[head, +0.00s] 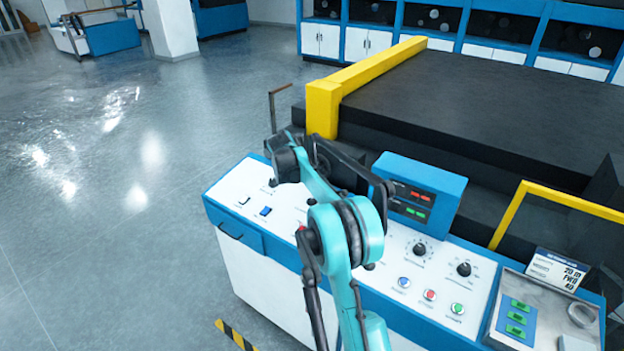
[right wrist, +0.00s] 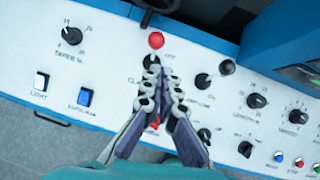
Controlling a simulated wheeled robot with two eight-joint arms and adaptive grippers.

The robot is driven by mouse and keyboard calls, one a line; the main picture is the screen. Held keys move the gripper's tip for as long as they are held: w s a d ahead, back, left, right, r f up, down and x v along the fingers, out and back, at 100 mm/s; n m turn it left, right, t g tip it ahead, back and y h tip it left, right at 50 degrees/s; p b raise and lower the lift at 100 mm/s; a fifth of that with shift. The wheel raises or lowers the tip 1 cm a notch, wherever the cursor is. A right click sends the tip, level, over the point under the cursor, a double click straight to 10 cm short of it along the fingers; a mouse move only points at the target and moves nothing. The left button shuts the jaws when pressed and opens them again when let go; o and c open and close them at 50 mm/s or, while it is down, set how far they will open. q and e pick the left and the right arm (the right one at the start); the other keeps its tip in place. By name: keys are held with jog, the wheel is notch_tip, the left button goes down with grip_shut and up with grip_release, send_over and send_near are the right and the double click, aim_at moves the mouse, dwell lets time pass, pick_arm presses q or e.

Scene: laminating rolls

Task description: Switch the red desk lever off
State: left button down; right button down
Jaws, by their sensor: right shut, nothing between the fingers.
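The red desk lever shows as a round red knob (right wrist: 156,40) on the white control panel (right wrist: 110,60) in the right wrist view. My right gripper (right wrist: 162,76) is shut and empty, with its fingertips just below the red knob in that view. I cannot tell whether they touch the lever. The fingers cover part of the panel, and a small red part (right wrist: 155,122) shows between them. In the head view my right arm covers much of the panel's middle, and the gripper's fingers cannot be made out. My left gripper is not in view.
A black-knobbed lever (right wrist: 227,67) stands right of the fingers, with several dials. A white switch (right wrist: 41,82) and a blue switch (right wrist: 85,97) lie to the left. A blue display box (head: 425,190) and a yellow guard (head: 323,108) rise behind the desk.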

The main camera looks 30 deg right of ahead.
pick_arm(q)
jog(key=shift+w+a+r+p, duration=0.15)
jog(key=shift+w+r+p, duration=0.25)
pick_arm(e)
notch_tip(320, 180, up, 5)
jog(key=a, duration=0.2)
jog(key=shift+s+a+r, duration=0.2)
jog(key=shift+s+a, duration=0.15)
jog(key=shift+s, duration=0.05)
